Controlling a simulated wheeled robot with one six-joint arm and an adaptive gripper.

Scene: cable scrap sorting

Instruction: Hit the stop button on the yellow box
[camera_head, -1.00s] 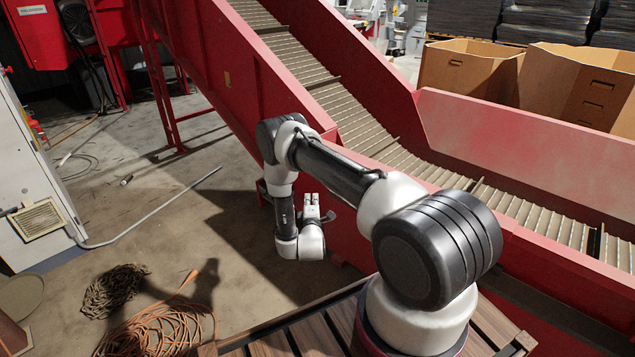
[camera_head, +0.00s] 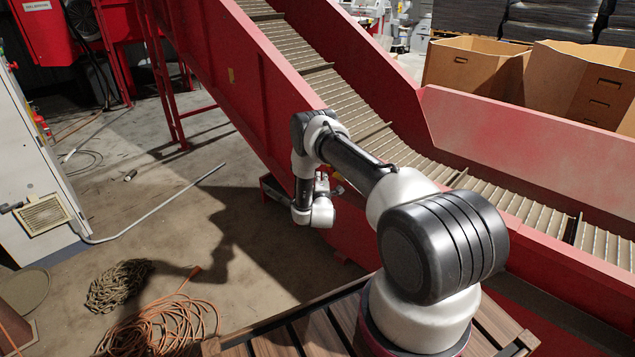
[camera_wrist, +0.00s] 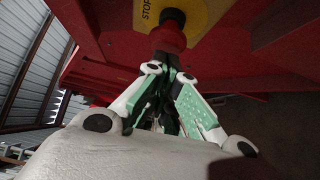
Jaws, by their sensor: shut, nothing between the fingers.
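The yellow box (camera_wrist: 204,12) shows at the top of the wrist view, with the word STOP on its face. The red stop button (camera_wrist: 169,38) stands out from it, directly beyond my fingertips. My gripper (camera_wrist: 168,72) is shut and empty, pointing at the button. The fingertips overlap the button's lower edge in the picture; I cannot tell whether they touch it. In the head view my gripper (camera_head: 322,184) is beside the conveyor's red side wall, and the button cannot be made out there.
The red conveyor (camera_head: 250,85) with its ribbed belt runs from upper left to lower right. Cardboard boxes (camera_head: 470,65) stand behind it. A grey cabinet (camera_head: 30,160) is at the left. Coiled cables (camera_head: 165,325) lie on the floor. Open floor lies left of my arm.

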